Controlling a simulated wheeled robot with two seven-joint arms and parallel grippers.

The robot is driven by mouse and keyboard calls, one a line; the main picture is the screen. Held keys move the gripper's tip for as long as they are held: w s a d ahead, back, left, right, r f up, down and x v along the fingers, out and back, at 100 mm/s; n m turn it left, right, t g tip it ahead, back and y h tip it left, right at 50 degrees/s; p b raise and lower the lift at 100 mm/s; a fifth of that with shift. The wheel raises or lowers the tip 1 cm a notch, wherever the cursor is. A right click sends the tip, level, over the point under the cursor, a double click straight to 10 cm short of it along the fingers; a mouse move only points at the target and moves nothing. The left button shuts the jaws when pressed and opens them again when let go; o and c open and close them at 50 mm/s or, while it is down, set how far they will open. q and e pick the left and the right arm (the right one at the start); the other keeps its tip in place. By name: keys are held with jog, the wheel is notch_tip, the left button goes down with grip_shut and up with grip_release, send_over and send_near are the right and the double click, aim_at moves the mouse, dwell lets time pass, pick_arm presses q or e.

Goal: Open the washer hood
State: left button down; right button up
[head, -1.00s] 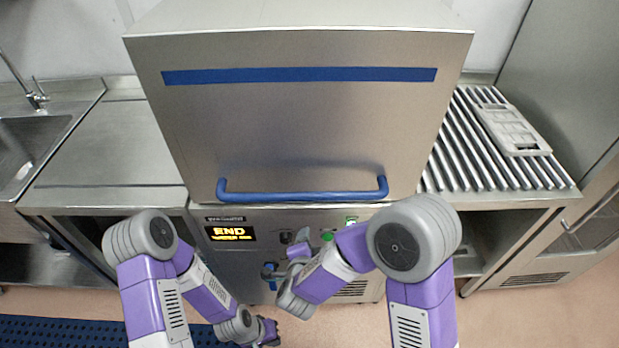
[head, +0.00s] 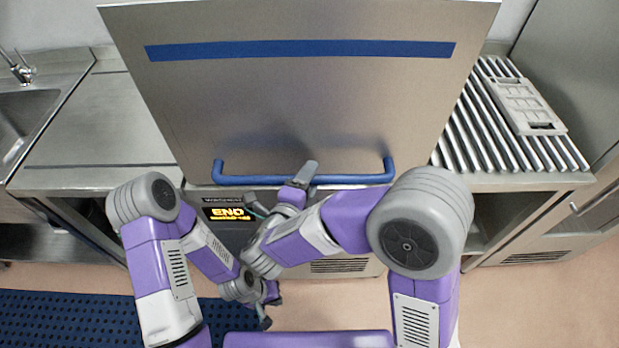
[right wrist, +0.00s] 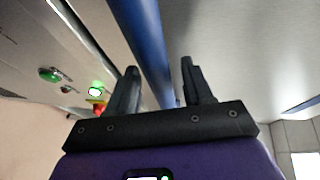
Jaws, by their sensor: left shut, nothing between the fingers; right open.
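The washer hood (head: 300,110) is a large steel box front with a blue stripe across its upper part. It is down, just above the control panel. Its blue bar handle (head: 350,179) runs along its lower edge. My right gripper (head: 306,174) is at the middle of the handle. In the right wrist view, the open fingers of my right gripper (right wrist: 158,82) point toward the handle (right wrist: 148,45), which shows between them. I cannot tell whether they touch it. My left gripper (head: 268,312) is shut and empty, low in front of the washer, well below the handle.
The display (head: 228,213) reads END. A ribbed steel rack (head: 470,130) with a pale plastic tray (head: 525,105) lies to the right. A steel counter (head: 92,125) and sink (head: 22,115) are at the left. A blue floor mat (head: 65,320) lies front left.

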jog(key=shift+w+d, duration=0.1)
jog(key=shift+w, duration=0.05)
jog(key=shift+c, duration=0.3)
grip_shut()
